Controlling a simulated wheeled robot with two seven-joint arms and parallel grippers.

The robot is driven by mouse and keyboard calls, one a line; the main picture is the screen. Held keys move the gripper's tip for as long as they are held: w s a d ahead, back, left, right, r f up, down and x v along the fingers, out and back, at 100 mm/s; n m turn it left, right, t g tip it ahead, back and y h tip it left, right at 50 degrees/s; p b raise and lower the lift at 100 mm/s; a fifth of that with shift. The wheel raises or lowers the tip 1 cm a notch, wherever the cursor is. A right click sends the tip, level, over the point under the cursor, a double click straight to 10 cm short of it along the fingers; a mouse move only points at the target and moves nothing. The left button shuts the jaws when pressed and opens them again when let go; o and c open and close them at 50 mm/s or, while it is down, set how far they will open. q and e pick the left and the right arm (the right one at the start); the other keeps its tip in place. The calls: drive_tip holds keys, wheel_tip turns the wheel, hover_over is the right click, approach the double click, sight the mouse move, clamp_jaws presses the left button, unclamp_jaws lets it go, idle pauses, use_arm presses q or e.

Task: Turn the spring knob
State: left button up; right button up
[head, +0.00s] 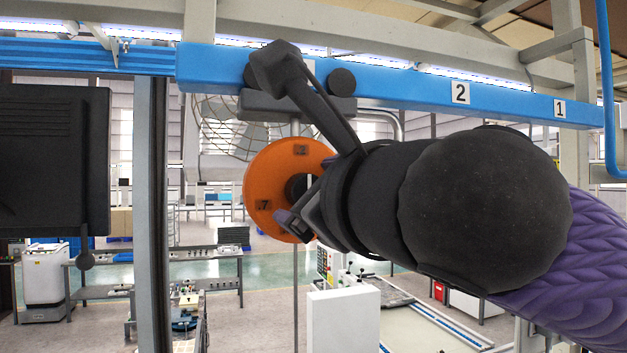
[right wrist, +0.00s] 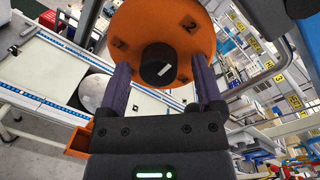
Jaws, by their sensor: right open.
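The spring knob is a black round knob with a white mark at the centre of an orange disc. In the right wrist view the knob (right wrist: 158,65) stands between the two fingers of my right gripper (right wrist: 160,82), with a gap on each side. The orange disc (right wrist: 190,25) carries dark number plates. In the head view the disc (head: 268,180) hangs below a blue rail, and the knob (head: 296,187) is partly hidden by my right gripper (head: 300,208). My right gripper is open. My left gripper does not show.
The blue rail (head: 400,83) with labels 1 and 2 runs above the disc. A caged fan (head: 225,115) is behind it. A dark panel (head: 50,160) and a grey post (head: 150,210) stand at the left. A white box (head: 343,320) is below.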

drive_tip(key=shift+s+a, duration=0.1)
drive_tip(key=shift+c, duration=1.4)
clamp_jaws()
